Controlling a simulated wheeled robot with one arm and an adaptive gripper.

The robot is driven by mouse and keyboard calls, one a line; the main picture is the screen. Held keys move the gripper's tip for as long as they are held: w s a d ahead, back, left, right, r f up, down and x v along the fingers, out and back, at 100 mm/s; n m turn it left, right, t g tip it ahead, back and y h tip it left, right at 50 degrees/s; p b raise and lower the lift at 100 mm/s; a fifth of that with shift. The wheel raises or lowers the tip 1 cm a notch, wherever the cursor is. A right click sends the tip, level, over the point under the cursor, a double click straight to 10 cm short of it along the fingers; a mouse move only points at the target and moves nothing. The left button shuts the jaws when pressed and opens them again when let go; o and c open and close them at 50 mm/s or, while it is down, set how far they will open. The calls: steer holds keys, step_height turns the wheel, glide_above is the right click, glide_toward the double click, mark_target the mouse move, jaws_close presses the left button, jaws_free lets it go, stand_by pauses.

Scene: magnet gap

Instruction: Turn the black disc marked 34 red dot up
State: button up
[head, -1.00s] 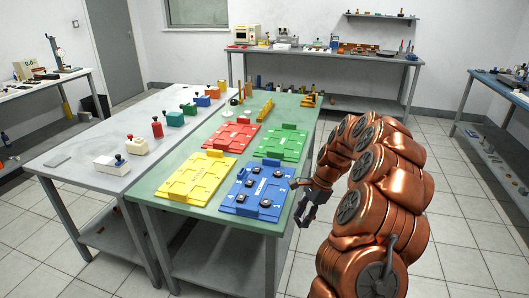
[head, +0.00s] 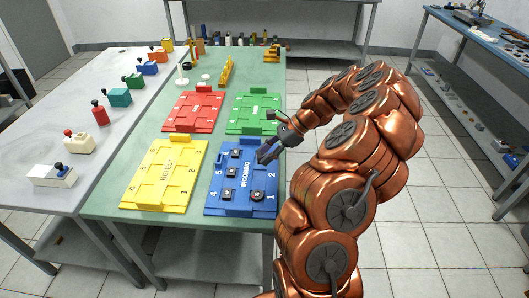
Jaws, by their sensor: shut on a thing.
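The blue board (head: 264,173) marked INCOMING lies at the near right of the green table. Several small black discs sit on it: one at upper left (head: 235,153), one at middle left (head: 229,171), one at lower left (head: 227,189) and one at lower right (head: 256,194). Their numbers are too small to read, so I cannot tell which is 34. No red dot can be made out on them. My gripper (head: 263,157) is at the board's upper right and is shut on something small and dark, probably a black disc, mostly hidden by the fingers.
A yellow board (head: 150,190) marked RETEST lies left of the blue one. Red (head: 190,114) and green (head: 243,122) boards lie behind. A grey table (head: 60,125) with coloured blocks stands at left. The floor right of my arm is clear.

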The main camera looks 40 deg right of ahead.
steer(key=shift+r+p, duration=0.2)
steer(key=shift+p, duration=0.15)
steer(key=shift+s+f+b, duration=0.1)
steer(key=shift+f+b, duration=0.55)
steer(key=shift+f, duration=2.25)
steer(key=shift+f, duration=0.2)
steer(key=o, duration=1.1)
steer(key=shift+o, duration=0.2)
steer(key=c, duration=0.5)
